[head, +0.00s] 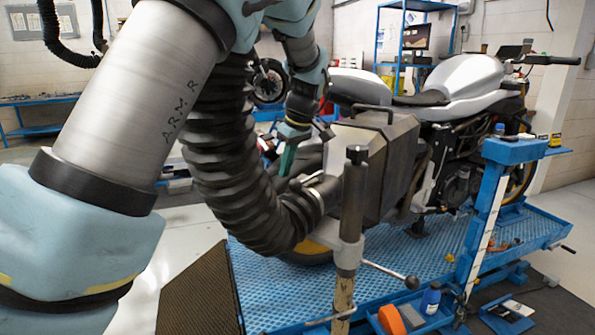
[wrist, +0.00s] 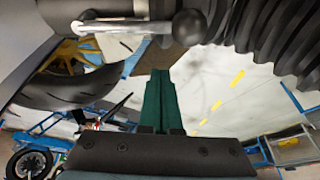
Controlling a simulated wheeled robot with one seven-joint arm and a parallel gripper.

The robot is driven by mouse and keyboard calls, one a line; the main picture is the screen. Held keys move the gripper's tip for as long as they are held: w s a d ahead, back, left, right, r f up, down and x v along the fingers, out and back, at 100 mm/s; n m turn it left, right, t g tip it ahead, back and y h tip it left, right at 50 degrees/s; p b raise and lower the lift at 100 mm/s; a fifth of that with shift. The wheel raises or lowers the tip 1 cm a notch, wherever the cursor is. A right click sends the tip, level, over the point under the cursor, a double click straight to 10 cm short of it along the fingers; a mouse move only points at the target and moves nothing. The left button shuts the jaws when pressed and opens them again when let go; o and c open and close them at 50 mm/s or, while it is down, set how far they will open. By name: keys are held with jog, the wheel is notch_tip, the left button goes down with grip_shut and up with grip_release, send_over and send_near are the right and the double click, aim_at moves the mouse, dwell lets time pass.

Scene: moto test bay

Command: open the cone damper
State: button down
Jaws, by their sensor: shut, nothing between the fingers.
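The black ribbed hose (head: 235,170) ends in a dark metal cone piece (head: 318,196) beside the post of a stand. In the wrist view a pale metal lever (wrist: 125,27) with a dark ball knob (wrist: 190,27) lies across the top, close to the hose (wrist: 275,30). I take it for the damper handle, but cannot pick it out surely in the head view. My gripper (head: 285,172) points down behind the hose. Its green fingers (wrist: 158,75) are shut and empty, below the knob in the wrist view and apart from it in the picture.
A grey angular box (head: 375,150) and the stand's post (head: 350,220) are right of my gripper. A ball-ended clamp bar (head: 411,282) sticks out from the post. The motorcycle (head: 465,85) stands on a blue lift (head: 275,300). Its rear tyre (wrist: 70,88) is left of my fingers.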

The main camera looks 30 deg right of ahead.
jog(key=b+v, duration=0.1)
jog(key=v, duration=0.8)
jog(key=shift+s+d+r+b, duration=0.2)
jog(key=shift+s+d+b, duration=0.05)
jog(key=shift+b, duration=0.05)
jog(key=w+a+f+m+g, duration=0.1)
jog(key=a+f, duration=0.4)
jog(key=a, duration=0.5)
jog(key=w+a+f+m+g, duration=0.15)
jog(key=a+f, duration=0.25)
jog(key=a, duration=0.6)
jog(key=s+a+f+m, duration=0.1)
jog(key=s+a+f, duration=0.3)
jog(key=a, duration=0.5)
jog(key=s+a+f+m+h, duration=0.1)
jog(key=s+a+f+m, duration=0.1)
jog(key=s+a+f, duration=0.3)
jog(key=s+a, duration=0.3)
jog(key=a, duration=0.1)
jog(key=shift+s+f+h, duration=0.2)
jog(key=shift+s+h, duration=0.05)
jog(key=shift+h, duration=0.05)
jog(key=shift+t, duration=0.25)
